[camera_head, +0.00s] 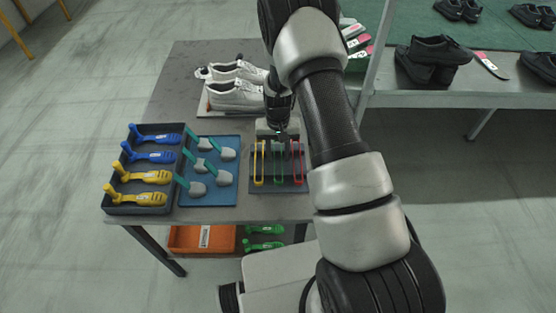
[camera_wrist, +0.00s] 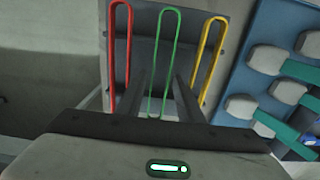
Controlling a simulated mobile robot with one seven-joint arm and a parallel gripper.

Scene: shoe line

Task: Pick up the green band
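The green band (camera_wrist: 168,45) is a long narrow loop on a dark grey tray (camera_wrist: 145,30), between a red band (camera_wrist: 120,45) and a yellow band (camera_wrist: 211,55). In the head view the green band (camera_head: 278,165) is partly behind my gripper (camera_head: 279,137). In the wrist view my gripper (camera_wrist: 160,82) is open, one dark finger on each side of the green band's lower part. The fingers look apart from the band. I cannot tell how high above the tray they are.
A blue tray (camera_head: 228,197) with teal-handled grey pieces lies left of the band tray. Beyond it is a dark tray (camera_head: 120,207) of blue and yellow pieces. White shoes (camera_head: 237,93) stand behind the band tray. An orange bin (camera_head: 190,240) sits below the table.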

